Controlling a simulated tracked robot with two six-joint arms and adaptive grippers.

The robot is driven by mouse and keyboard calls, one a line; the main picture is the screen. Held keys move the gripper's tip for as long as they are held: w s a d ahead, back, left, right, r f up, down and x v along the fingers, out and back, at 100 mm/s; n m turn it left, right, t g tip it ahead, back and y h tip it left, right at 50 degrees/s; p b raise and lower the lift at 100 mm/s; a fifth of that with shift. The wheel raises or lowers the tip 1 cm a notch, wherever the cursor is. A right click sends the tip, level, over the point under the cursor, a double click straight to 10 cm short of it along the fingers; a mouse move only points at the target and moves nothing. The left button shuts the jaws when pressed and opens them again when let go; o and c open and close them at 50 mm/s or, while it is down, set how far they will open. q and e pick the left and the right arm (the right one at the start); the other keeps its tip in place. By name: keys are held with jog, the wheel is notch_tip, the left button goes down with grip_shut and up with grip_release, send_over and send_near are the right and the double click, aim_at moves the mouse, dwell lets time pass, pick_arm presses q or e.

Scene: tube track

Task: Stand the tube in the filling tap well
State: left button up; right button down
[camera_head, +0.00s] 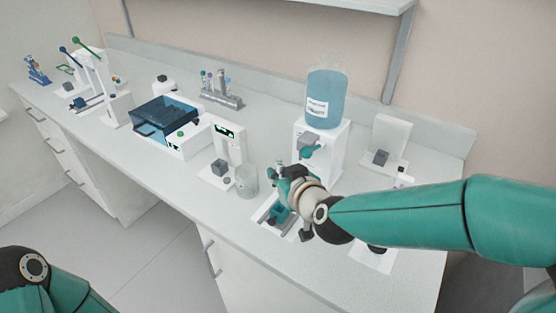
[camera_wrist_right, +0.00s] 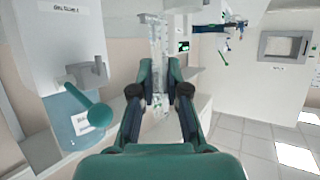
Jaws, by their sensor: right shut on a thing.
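My right gripper (camera_head: 284,181) is in front of the filling tap (camera_head: 310,142), low over the bench. In the wrist view its two fingers (camera_wrist_right: 160,80) are closed on a clear tube (camera_wrist_right: 158,38). The tube is hard to make out in the head view, mostly hidden by the gripper. The filling tap has a white body, a teal lever and a blue bottle (camera_head: 327,95) on top. In the wrist view the teal lever (camera_wrist_right: 97,115) is left of the fingers. The tap's well does not show clearly. My left gripper is out of view.
A clear beaker (camera_head: 247,181) stands just left of the right gripper, beside a white device (camera_head: 229,145). A white stand with a grey block (camera_head: 381,157) is to the right. A blue-lidded box (camera_head: 165,115) is further left. The bench's front edge is close.

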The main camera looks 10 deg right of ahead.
jog(key=shift+w, duration=0.2)
jog(key=shift+s+d+f+b, duration=0.15)
jog(key=shift+f+b, duration=0.4)
jog(key=shift+b, duration=0.1)
jog(key=shift+f+b, duration=0.7)
jog(key=shift+f, duration=0.1)
jog(key=shift+f+b, duration=0.95)
jog(key=shift+f, duration=0.05)
jog(key=shift+f+b, duration=0.35)
jog(key=shift+f, duration=0.1)
jog(key=shift+f+b, duration=0.45)
jog(key=shift+f, duration=0.15)
